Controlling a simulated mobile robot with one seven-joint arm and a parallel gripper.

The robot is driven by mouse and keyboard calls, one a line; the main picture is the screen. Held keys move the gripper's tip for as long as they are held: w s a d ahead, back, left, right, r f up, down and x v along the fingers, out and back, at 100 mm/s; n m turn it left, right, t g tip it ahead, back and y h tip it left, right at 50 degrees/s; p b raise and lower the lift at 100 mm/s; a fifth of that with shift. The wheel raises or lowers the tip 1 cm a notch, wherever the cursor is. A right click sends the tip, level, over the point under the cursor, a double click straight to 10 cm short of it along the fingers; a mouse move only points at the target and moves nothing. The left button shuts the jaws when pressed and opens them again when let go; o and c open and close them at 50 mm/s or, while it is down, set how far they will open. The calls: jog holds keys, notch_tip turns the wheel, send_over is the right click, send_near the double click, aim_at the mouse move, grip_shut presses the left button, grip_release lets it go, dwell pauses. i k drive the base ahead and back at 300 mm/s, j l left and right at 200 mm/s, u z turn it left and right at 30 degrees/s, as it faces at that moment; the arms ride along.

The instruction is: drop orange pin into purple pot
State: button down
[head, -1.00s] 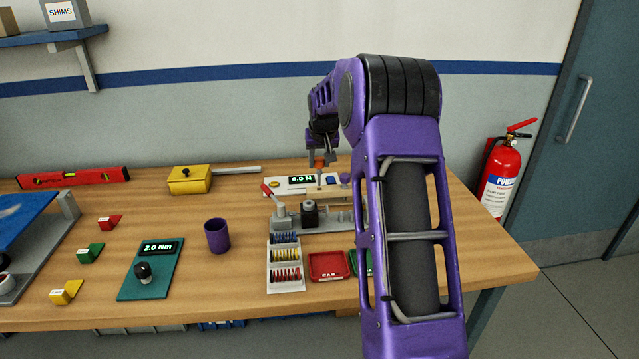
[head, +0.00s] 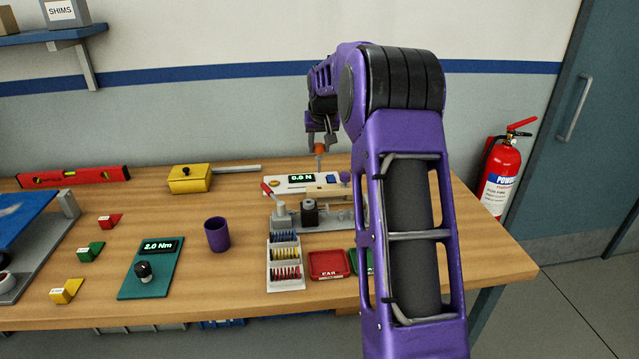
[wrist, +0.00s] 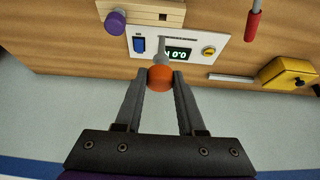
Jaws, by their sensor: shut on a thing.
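The orange pin (wrist: 160,79) is between my gripper's fingertips (wrist: 160,84) in the wrist view. It has a round orange head and a grey shank (wrist: 161,55). In the head view my gripper (head: 319,146) is shut on the orange pin (head: 319,150), above the panel with the 0.0 N display and apart from the bench. The purple pot (head: 217,234) stands upright on the bench, to the left of and nearer than my gripper. It is open at the top, and its inside is dark.
A rack of coloured pieces (head: 286,264) and a red tray (head: 328,265) lie in front. A yellow box (head: 190,180) and green 2.0 Nm tester (head: 150,270) flank the pot's surroundings.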

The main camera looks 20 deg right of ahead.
aim_at(221, 246)
jog(key=k+j, duration=0.2)
jog(key=k, duration=0.3)
jog(key=k+j, duration=0.2)
jog(key=k, duration=0.25)
